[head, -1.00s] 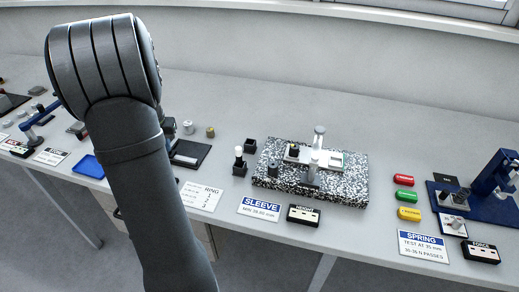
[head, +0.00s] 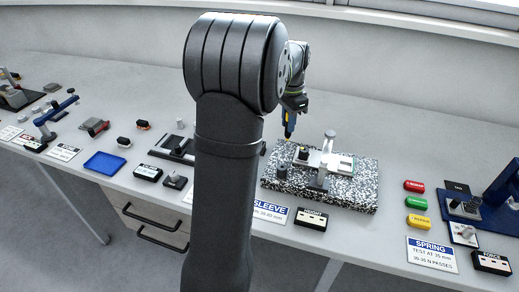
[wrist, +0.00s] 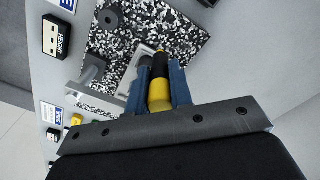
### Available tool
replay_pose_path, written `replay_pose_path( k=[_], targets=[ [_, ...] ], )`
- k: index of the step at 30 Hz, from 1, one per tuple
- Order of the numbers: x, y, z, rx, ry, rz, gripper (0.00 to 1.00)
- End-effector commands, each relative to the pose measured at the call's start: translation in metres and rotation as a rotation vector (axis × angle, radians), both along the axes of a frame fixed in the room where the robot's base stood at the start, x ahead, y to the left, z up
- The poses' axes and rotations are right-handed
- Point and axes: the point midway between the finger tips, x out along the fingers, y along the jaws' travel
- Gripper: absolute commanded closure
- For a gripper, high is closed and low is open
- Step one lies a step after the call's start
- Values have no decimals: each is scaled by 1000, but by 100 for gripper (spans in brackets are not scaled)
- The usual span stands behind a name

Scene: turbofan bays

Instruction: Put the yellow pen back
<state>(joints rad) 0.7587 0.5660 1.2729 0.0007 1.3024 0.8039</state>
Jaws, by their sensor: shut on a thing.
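My gripper (head: 287,120) hangs above the back left of the speckled granite block (head: 345,198) in the head view, its blue fingers pointing down. In the wrist view my gripper (wrist: 158,92) is shut on the yellow pen (wrist: 159,95). The pen's yellow body and black band lie between the two blue fingers. In the head view only a small part of the pen (head: 287,136) shows below the fingers, above the block. Whether the pen touches anything beneath it I cannot tell. No holder for the pen can be made out clearly.
A metal stand (head: 328,152) and a grey cylinder (head: 281,171) are on the granite block. Red, green and yellow tags (head: 418,221) lie to its right, beside a blue press (head: 500,185). A blue tray (head: 105,163) lies at left. My arm hides the bench left of the block.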

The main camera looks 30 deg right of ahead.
Motion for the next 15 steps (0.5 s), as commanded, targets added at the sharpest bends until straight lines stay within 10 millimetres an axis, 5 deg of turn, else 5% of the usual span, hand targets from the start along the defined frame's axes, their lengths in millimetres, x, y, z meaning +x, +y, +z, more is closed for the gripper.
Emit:
replay_pose_path(
  k=[15],
  targets=[
    [87, 42, -59, 2, 2, -5, 100]
  ],
)
